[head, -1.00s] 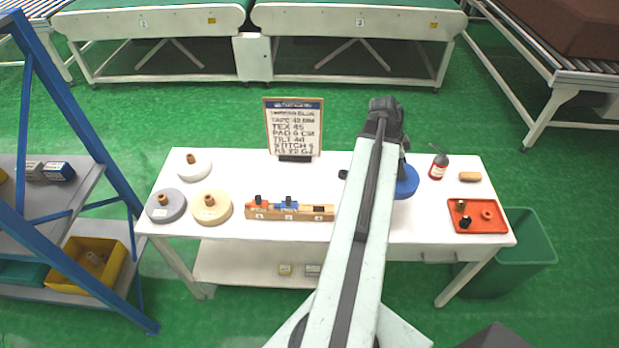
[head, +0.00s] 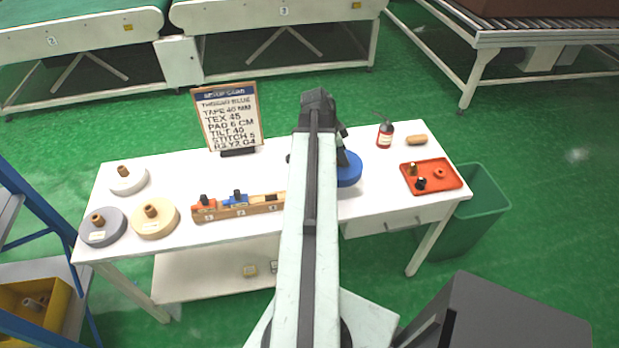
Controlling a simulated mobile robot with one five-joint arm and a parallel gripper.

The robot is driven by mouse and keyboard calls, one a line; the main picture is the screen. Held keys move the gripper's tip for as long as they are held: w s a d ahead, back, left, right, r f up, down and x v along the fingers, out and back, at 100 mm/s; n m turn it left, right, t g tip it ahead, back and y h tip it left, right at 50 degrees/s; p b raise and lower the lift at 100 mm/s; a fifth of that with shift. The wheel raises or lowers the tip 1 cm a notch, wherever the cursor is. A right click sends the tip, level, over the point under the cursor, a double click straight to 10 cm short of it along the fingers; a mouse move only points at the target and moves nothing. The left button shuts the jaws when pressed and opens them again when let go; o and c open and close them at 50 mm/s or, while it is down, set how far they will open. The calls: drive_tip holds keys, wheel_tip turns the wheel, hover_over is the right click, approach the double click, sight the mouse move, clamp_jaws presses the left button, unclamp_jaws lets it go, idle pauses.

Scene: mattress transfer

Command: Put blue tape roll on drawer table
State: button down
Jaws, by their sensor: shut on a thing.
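The blue tape roll (head: 349,170) shows as a round blue disc just right of my arm, partly hidden by it. My gripper (head: 343,153) is shut on the roll; its fingers are mostly hidden behind the arm. The roll appears over the middle-right of the white drawer table (head: 384,205). I cannot tell whether it touches the tabletop. The table's drawer front shows below the right part of the top.
White, grey and cream rolls (head: 155,218) stand at the left. A wooden rack (head: 265,204), sign board (head: 228,118), red bottle (head: 385,134) and orange tray (head: 445,184) also occupy the top. A green bin (head: 480,215) stands right of the table.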

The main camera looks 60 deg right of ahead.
wheel_tip(320, 180, down, 9)
drive_tip(key=b, duration=0.7)
drive_tip(key=shift+r, duration=0.3)
drive_tip(key=shift+f, duration=0.25)
drive_tip(key=c, duration=1.1)
unclamp_jaws()
drive_tip(key=shift+r, duration=0.1)
drive_tip(key=p+v, duration=1)
drive_tip(key=v, duration=0.1)
drive_tip(key=shift+r+p, duration=0.35)
drive_tip(key=shift+r, duration=0.05)
drive_tip(key=shift+w+a+r+p, duration=0.15)
drive_tip(key=shift+w+r+p, duration=0.05)
drive_tip(key=shift+r+p, duration=0.1)
drive_tip(key=shift+f, duration=0.1)
